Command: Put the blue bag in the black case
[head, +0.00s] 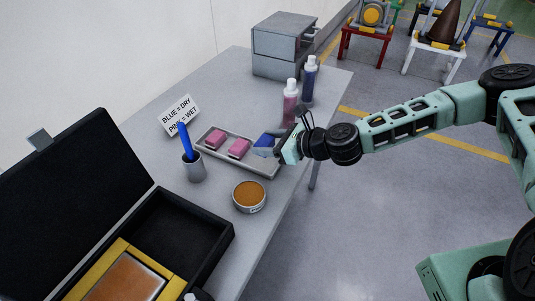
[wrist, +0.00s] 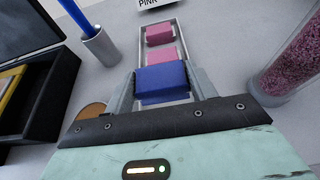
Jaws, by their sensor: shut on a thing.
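The blue bag (wrist: 161,77) is between the fingers of my gripper (wrist: 163,85), which is shut on it. In the head view the blue bag (head: 265,142) is at the right end of a grey tray (head: 230,163), partly hidden by my gripper (head: 278,150). I cannot tell whether it is clear of the tray floor. The black case (head: 168,238) stands open at the front left of the table, its lid raised. Its back compartment looks empty. Part of the case (wrist: 40,115) shows at the left of the wrist view.
Two pink bags (head: 238,148) lie in the tray. A cup (head: 194,168) with a blue pen and a round tin (head: 249,196) stand between tray and case. Pink (head: 290,105) and blue (head: 309,80) bottles stand behind my gripper.

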